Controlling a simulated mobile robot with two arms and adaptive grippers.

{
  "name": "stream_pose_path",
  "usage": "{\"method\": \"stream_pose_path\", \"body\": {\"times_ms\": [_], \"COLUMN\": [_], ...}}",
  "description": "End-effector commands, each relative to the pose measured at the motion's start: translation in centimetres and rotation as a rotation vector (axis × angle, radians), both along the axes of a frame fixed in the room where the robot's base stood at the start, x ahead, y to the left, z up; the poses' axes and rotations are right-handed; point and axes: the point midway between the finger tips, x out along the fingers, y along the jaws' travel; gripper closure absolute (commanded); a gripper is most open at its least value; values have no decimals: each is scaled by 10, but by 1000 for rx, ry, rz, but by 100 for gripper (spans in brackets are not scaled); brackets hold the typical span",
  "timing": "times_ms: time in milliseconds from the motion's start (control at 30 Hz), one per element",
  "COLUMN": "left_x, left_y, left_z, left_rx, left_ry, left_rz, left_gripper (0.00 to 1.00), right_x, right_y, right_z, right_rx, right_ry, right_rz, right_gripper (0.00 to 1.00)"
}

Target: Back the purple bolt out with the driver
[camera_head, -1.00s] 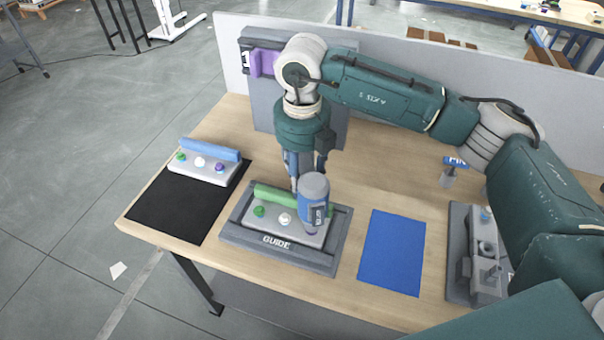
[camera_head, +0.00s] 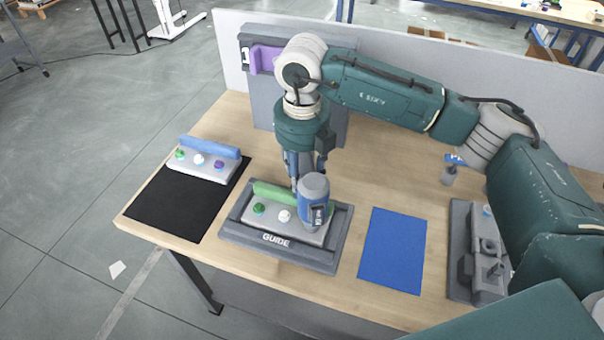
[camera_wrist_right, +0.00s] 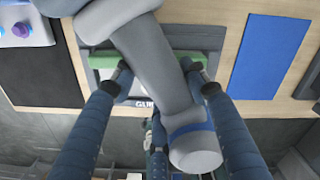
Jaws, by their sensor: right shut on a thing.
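The grey and blue driver (camera_head: 314,200) is held by my right gripper (camera_head: 306,170), which is shut on it. The driver stands over the right end of the grey block (camera_head: 270,222) with a green bar in the GUIDE tray (camera_head: 240,237). In the wrist view the driver (camera_wrist_right: 155,60) lies between the fingers of the right gripper (camera_wrist_right: 163,82). No purple bolt shows on this block; the driver hides its right end. Green (camera_head: 258,208) and white (camera_head: 285,215) bolts show to the left. My left gripper is not in view.
A second block with a blue bar (camera_head: 210,146) and green, white and purple (camera_head: 219,164) bolts stands at the black mat (camera_head: 180,205). A blue mat (camera_head: 393,250) lies bare to the right, then a grey fixture (camera_head: 461,250). A grey panel with a purple part (camera_head: 262,58) stands behind.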

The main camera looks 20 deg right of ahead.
Motion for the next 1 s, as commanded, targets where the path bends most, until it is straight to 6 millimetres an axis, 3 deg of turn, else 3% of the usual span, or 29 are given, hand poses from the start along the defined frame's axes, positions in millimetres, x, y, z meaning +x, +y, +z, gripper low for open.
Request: {"method": "stream_pose_path", "body": {"times_ms": [1000], "left_x": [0], "left_y": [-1], "left_z": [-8], "left_rx": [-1], "left_ry": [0], "left_rz": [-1], "left_gripper": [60], "right_x": [-1], "right_y": [1], "right_z": [-2], "right_rx": [0], "right_ry": [2], "right_rz": [1], "right_gripper": [100]}}
